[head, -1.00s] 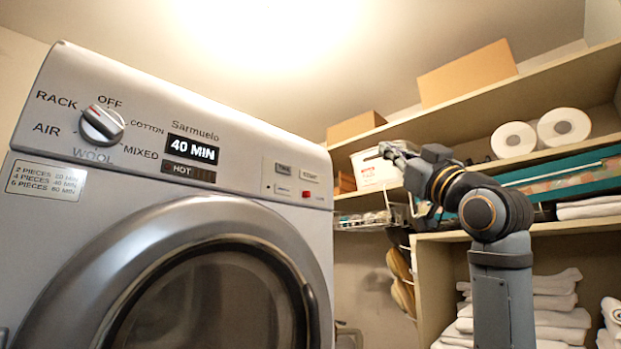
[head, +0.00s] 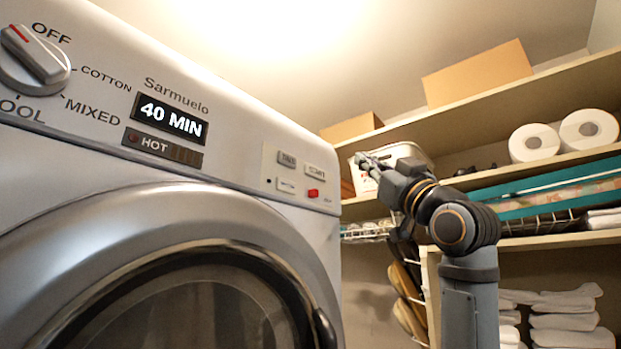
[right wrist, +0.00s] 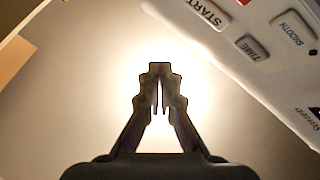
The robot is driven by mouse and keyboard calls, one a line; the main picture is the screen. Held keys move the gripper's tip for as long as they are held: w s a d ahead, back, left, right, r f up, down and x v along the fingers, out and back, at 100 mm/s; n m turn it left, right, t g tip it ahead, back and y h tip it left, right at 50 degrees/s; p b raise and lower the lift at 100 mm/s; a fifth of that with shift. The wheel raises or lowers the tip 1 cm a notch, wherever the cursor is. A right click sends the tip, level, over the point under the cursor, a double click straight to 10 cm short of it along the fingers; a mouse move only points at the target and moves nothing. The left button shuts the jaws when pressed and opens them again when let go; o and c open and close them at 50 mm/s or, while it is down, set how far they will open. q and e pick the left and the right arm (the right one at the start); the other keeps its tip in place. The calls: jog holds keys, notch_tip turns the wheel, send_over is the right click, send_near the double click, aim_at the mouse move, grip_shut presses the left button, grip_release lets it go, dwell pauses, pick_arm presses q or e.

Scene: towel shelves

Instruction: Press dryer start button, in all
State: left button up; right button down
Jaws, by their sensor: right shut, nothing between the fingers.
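The silver dryer (head: 110,215) fills the left of the head view, its display reading 40 MIN. At the right end of its panel is a small button block with a START button (head: 315,172) and a red button (head: 313,193). In the right wrist view the START button (right wrist: 206,12) lies upside down near the top, by the TIME button (right wrist: 252,47). My right gripper (head: 364,162) is shut and empty, to the right of the block in the head view. In the right wrist view its fingers (right wrist: 160,72) are apart from the panel. My left gripper is not in view.
Shelves on the right hold a white bin (head: 408,152), toilet rolls (head: 588,130), cardboard boxes (head: 478,74) and folded towels (head: 572,322). The dryer door (head: 200,310) bulges out below the panel.

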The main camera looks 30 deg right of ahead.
aim_at(316, 173)
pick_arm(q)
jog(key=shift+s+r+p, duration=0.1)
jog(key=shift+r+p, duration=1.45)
pick_arm(e)
jog(key=w+a, duration=0.3)
jog(key=w, duration=0.4)
jog(key=shift+w+a, duration=0.15)
jog(key=shift+w, duration=0.1)
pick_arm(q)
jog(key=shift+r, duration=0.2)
pick_arm(e)
jog(key=shift+w+r, duration=0.1)
pick_arm(q)
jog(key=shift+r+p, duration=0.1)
jog(key=shift+p, duration=0.2)
pick_arm(e)
jog(key=shift+w+a, duration=0.15)
jog(key=shift+w, duration=0.15)
